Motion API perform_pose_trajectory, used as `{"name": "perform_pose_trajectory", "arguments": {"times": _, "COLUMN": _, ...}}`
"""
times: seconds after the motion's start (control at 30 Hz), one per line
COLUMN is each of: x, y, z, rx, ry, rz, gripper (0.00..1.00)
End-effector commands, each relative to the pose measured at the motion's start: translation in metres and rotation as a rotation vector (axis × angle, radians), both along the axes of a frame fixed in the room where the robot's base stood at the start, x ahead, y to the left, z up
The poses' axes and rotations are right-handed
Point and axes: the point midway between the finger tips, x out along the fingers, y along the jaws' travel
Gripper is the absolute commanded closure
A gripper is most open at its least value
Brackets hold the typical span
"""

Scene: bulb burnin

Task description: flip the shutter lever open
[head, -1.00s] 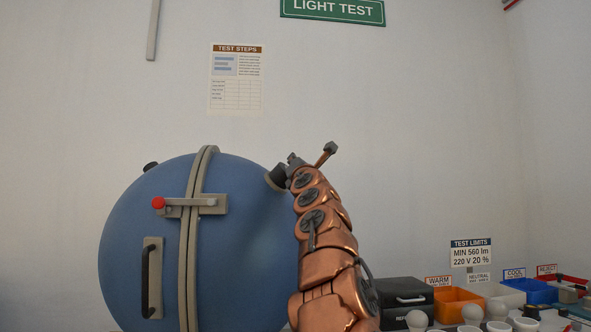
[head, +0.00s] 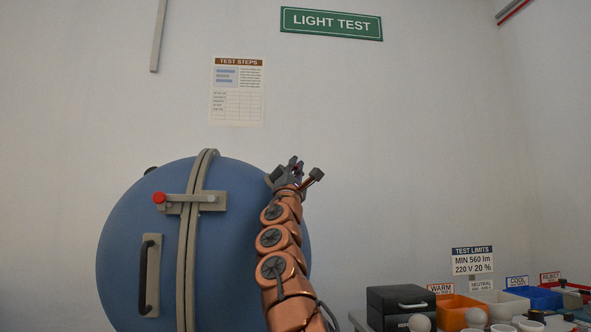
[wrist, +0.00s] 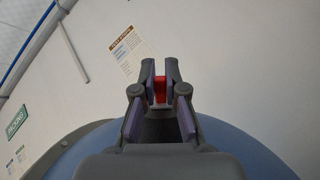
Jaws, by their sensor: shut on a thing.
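A large blue sphere (head: 230,250) with a grey band stands at the left in the head view. My gripper (head: 287,168) is at the sphere's upper right side, and my arm covers part of that side. In the wrist view my gripper (wrist: 160,72) is shut on a small red piece (wrist: 159,92), which sits between the two fingers. It looks like the tip of the shutter lever; the rest of it is hidden behind my gripper. The blue sphere shows below the fingers in the wrist view (wrist: 235,150).
A red-knobbed latch (head: 159,198) and a black handle (head: 149,275) are on the sphere's front. At the lower right are a black box (head: 400,303), an orange bin (head: 452,312), a blue bin (head: 540,298) and white bulbs.

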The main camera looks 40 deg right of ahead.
Motion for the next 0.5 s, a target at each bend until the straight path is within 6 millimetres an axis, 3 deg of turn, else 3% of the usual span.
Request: {"name": "perform_pose_trajectory", "arguments": {"times": 0.5, "x": -0.0003, "y": 0.0004, "z": -0.0008, "rx": -0.009, "ry": -0.032, "rz": -0.022, "gripper": 1.00}}
